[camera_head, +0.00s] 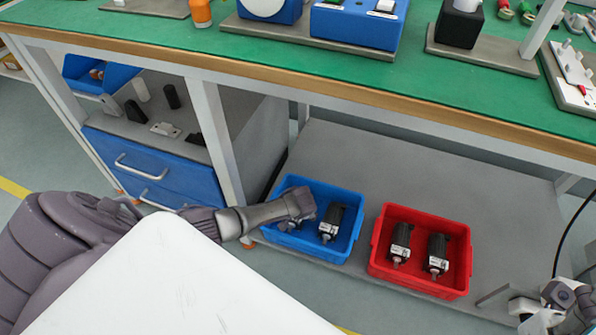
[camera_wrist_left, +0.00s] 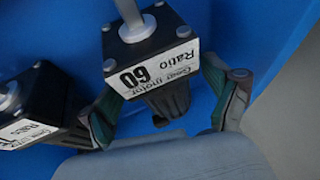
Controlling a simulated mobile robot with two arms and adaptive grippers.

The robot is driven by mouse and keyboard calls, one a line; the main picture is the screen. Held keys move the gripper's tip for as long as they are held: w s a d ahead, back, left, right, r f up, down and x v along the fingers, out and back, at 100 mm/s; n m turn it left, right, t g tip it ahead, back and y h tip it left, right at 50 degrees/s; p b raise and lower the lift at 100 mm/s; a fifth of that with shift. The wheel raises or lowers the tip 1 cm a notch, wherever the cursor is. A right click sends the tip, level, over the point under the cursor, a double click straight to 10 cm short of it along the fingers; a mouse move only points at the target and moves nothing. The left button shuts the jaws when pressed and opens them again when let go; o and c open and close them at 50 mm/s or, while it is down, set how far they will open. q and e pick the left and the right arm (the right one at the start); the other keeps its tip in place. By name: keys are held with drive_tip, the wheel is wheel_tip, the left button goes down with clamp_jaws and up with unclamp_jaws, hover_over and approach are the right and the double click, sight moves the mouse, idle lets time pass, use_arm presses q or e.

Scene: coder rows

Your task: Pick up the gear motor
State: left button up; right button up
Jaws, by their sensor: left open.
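In the head view my left gripper (camera_head: 303,204) reaches over the blue bin (camera_head: 352,250) on the lower shelf. Two dark gear motors with pale labels are in that bin; one gear motor (camera_head: 333,221) shows clearly, the other is partly hidden by my gripper. In the left wrist view a gear motor (camera_wrist_left: 150,72) labelled "Gear motor Ratio 60" lies between the spread fingers of my left gripper (camera_wrist_left: 171,104). The fingers are open; whether either touches the motor I cannot tell. A second gear motor (camera_wrist_left: 38,112) lies left of the left finger.
A red bin (camera_head: 420,212) with two more gear motors stands right of the blue bin. The green workbench top (camera_head: 400,72) overhangs the shelf (camera_head: 440,180). A blue drawer cabinet (camera_head: 155,170) stands at left.

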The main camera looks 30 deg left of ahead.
use_arm(q)
drive_tip(key=c, duration=1.2)
drive_tip(key=shift+w+r, duration=0.1)
drive_tip(key=shift+r, duration=0.05)
drive_tip(key=shift+d, duration=0.1)
